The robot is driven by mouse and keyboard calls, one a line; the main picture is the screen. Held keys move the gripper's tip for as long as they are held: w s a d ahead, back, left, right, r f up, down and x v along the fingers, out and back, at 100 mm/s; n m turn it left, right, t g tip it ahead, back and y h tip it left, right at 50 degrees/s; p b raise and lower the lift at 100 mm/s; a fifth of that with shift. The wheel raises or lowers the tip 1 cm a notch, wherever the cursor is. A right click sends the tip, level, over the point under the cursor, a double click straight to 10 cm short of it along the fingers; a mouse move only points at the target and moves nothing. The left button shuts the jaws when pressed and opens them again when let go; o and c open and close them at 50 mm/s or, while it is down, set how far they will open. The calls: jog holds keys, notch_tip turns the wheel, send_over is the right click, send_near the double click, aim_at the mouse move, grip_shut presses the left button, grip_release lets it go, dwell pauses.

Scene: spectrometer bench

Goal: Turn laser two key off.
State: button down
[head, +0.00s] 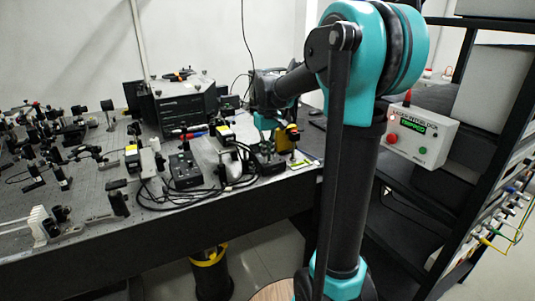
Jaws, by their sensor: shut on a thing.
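Two black laser controller boxes stand near the front edge of the bench, one on the left (185,170) and one on the right (267,162). No label tells which is laser two. My gripper (270,141) points down at the right-hand box, at the far end of my teal and black arm. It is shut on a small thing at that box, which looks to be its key. The key and fingertips are too small and dark to make out, so the key's angle cannot be told.
Black cables (205,193) loop in front of the boxes. Optical mounts crowd the left of the bench (88,190). A large black instrument (185,105) stands behind. A control box with a green display (420,135) is on the right rack.

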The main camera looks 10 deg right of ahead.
jog(key=shift+n, duration=0.3)
jog(key=c, duration=1.7)
grip_release()
notch_tip(320, 180, up, 12)
